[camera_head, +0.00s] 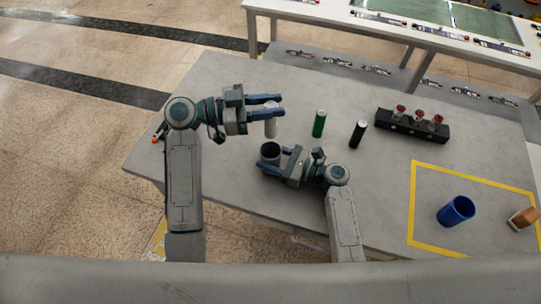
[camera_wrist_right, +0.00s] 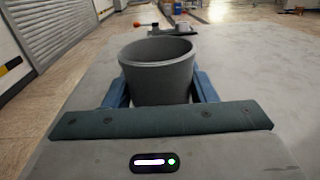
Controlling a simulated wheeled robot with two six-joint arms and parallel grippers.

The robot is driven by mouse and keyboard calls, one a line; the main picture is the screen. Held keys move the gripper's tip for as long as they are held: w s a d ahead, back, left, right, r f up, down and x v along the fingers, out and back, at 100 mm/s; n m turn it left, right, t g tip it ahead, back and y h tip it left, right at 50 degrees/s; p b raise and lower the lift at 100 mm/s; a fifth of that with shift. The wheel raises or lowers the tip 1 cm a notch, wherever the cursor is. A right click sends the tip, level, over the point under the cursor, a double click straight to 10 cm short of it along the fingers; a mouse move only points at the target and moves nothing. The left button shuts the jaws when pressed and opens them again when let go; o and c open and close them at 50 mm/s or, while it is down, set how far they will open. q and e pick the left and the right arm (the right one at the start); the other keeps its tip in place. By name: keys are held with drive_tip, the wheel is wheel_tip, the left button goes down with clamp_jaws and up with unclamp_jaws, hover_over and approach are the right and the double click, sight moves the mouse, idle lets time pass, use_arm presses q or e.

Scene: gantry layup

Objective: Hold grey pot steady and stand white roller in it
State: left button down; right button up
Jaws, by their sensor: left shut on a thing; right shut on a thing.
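The grey pot (camera_head: 270,149) stands on the grey table near its left part. My right gripper (camera_head: 271,161) is shut on it from the right. In the right wrist view the pot (camera_wrist_right: 158,80) sits upright between the two blue fingers, with nothing seen in its mouth. My left gripper (camera_head: 275,107) is shut on the white roller (camera_head: 271,127), which it holds roughly upright. The roller appears just behind the pot in the head view, and its height above the table is hard to tell. The roller does not show in the right wrist view.
A black rack with red-topped pieces (camera_head: 412,128) is farther right.

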sight(270, 127)
use_arm(q)
drive_tip(key=shift+f, duration=3.75)
drive_tip(key=c, duration=1)
unclamp_jaws()
drive_tip(key=a, duration=0.4)
drive_tip(key=s+a, duration=0.1)
drive_tip(key=a, duration=0.7)
drive_tip(key=shift+s, duration=0.35)
use_arm(e)
drive_tip(key=o, duration=1)
